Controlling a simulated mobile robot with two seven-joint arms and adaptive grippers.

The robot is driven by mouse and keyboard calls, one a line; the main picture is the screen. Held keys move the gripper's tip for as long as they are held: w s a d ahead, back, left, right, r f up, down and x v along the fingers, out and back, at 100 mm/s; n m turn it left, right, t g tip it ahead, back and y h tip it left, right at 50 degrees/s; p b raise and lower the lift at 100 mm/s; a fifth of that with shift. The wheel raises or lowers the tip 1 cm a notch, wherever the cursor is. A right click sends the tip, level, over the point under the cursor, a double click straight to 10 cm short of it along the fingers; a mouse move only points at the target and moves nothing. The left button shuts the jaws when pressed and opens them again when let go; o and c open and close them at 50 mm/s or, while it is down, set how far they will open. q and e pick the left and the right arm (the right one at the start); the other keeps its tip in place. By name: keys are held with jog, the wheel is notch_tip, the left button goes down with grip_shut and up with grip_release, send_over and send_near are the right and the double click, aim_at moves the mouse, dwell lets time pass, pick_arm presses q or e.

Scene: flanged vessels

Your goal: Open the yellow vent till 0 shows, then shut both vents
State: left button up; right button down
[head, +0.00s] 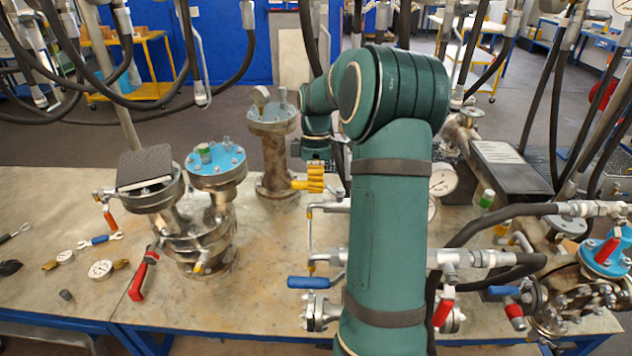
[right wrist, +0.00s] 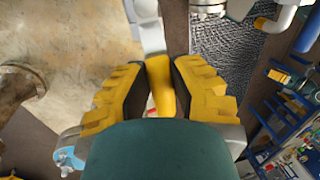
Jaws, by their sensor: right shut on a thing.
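My right gripper (head: 313,179) is in the middle of the head view, left of my green right arm. In the right wrist view, its two yellow-padded fingers (right wrist: 158,78) are shut on a yellow vent handle (right wrist: 160,87), which sits between them with a grey metal fitting beyond. I cannot tell which valve is the other vent. My left gripper is out of view.
A blue-handled valve (head: 309,282) sits low on the piping. Red-handled valves (head: 444,310) stand right of my arm. Flanged vessels (head: 207,225) stand left, with loose gauges (head: 100,269) and tools on the bench (head: 60,310). Black hoses hang above.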

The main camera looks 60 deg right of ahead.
jog(key=shift+a+f, duration=0.1)
jog(key=shift+f, duration=0.05)
jog(key=c, duration=0.8)
grip_release()
notch_tip(320, 180, up, 12)
jog(key=w+d, duration=0.1)
jog(key=d, duration=0.1)
jog(key=shift+w, duration=0.15)
